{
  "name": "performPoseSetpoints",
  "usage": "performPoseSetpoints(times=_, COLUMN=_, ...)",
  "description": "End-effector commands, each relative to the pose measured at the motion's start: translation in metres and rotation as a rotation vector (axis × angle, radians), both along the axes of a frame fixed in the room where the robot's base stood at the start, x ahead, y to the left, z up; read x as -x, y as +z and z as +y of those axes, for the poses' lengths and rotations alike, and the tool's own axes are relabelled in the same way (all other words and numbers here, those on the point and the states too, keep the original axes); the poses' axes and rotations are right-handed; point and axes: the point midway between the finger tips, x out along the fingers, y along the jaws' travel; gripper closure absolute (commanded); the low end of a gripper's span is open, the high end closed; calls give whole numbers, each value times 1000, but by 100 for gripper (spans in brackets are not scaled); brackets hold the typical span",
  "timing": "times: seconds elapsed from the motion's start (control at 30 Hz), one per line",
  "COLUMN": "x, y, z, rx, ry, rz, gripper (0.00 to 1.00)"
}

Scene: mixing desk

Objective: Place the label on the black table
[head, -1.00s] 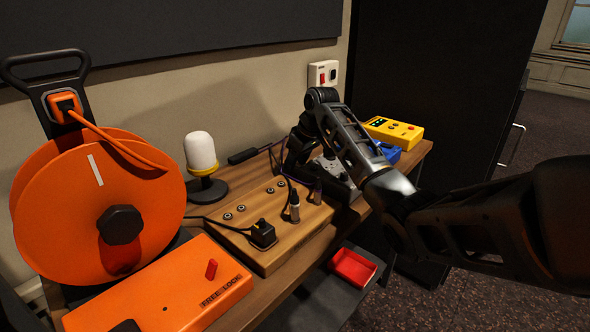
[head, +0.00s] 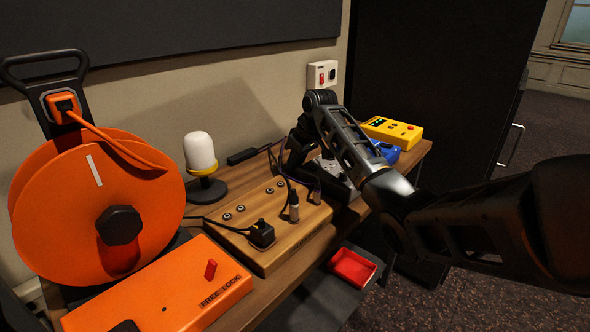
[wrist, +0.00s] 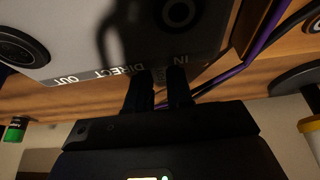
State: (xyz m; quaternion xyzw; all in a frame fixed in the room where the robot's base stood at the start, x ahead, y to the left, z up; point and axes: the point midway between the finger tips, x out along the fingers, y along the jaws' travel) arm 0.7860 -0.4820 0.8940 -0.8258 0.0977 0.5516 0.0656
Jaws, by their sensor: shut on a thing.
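My gripper (wrist: 160,82) has its two fingers close together at the edge of a grey box (wrist: 110,45) lettered "IN", "DIRECT" and "OUT", upside down in the wrist view. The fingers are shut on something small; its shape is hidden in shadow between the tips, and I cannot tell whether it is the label. In the head view my wrist is bent down over the back of the desk, and the fingertips are hidden. No loose label can be made out. A dark lower surface (head: 312,296) shows under the desk's front edge; I cannot tell whether it is the black table.
A wooden block with sockets and plugs (head: 270,248), a white-domed lamp (head: 200,152) and an orange cable reel (head: 70,215) stand left of my arm. A yellow box (head: 392,131) and a blue thing (head: 386,152) lie right. A red tray (head: 352,267) sits lower. Purple cables (wrist: 245,52) run beside the fingers.

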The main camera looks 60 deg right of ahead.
Motion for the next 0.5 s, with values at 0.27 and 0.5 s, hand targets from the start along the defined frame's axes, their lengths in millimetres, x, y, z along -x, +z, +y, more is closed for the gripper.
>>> performPoseSetpoints(times=0.27, x=-1, y=7, z=0, rx=2, ry=1, rz=-1, gripper=100)
performPoseSetpoints(times=0.5, x=6, y=46, z=-8, rx=2, ry=-4, rz=-3, gripper=100)
